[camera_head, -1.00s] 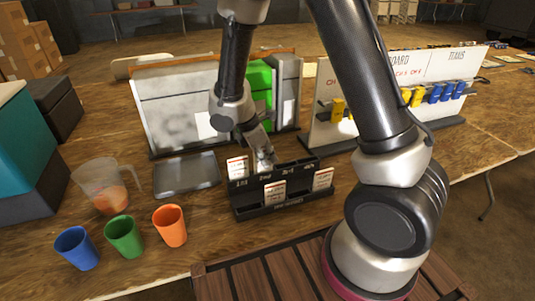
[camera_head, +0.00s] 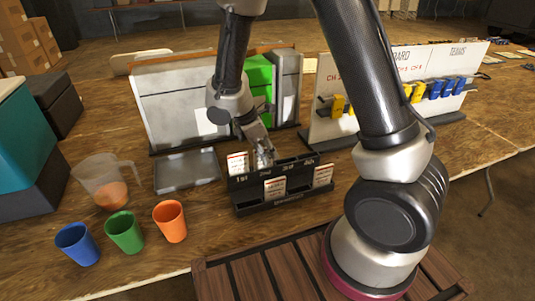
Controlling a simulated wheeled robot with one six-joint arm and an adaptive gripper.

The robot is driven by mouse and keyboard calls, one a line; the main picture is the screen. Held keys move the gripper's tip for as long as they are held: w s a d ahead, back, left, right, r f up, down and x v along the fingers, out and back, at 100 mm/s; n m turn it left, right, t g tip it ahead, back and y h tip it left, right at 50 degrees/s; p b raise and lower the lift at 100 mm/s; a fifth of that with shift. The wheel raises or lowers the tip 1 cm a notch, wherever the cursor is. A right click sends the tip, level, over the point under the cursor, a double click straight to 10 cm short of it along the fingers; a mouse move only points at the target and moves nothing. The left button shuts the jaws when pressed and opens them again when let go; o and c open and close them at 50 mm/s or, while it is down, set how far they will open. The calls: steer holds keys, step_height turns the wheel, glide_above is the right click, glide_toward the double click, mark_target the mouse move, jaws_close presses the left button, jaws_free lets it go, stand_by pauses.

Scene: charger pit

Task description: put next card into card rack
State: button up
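The black card rack (camera_head: 285,202) stands on the wooden table, with small lettering along its slots. A white card (camera_head: 237,163) stands in its left back part. My gripper (camera_head: 263,157) points down at the back of the rack, just right of the left card. Its fingertips are small and partly hidden by the rack, so I cannot tell whether they hold a card.
A grey tray (camera_head: 188,170) lies left of the rack. Orange (camera_head: 170,222), green (camera_head: 125,233) and blue (camera_head: 77,244) cups and a clear jug (camera_head: 107,182) stand at the left.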

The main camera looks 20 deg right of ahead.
steer(key=v, duration=1)
steer(key=shift+r, duration=0.4)
steer(key=shift+a, duration=0.15)
steer(key=s+d+r+m+t+y, duration=0.4)
steer(key=s+d+r+m, duration=1.1)
steer(key=s+d+m, duration=0.3)
steer(key=shift+s+r+y, duration=0.2)
steer(key=shift+s+y, duration=0.1)
steer(key=shift+s, duration=0.25)
